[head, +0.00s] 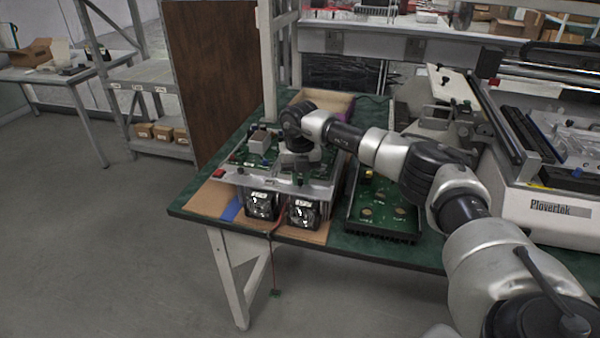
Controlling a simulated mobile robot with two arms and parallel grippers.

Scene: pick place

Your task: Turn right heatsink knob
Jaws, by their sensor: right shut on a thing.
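An open electronics unit (235,175) with green boards and a silver front edge lies on the green-topped table. Two black square fans, a left one (261,204) and a right one (302,212), sit at its front. My right arm reaches in from the right, and my right gripper (297,163) points down at the right half of the unit, behind the right fan. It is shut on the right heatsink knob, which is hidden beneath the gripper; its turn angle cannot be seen. My left gripper is out of view.
A black finned tray with a green board (380,212) lies right of the unit, below my arm. A cardboard sheet (210,198) is under the unit. A red cable (272,262) hangs over the table's front edge. A Plovertek machine (555,208) fills the right side.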

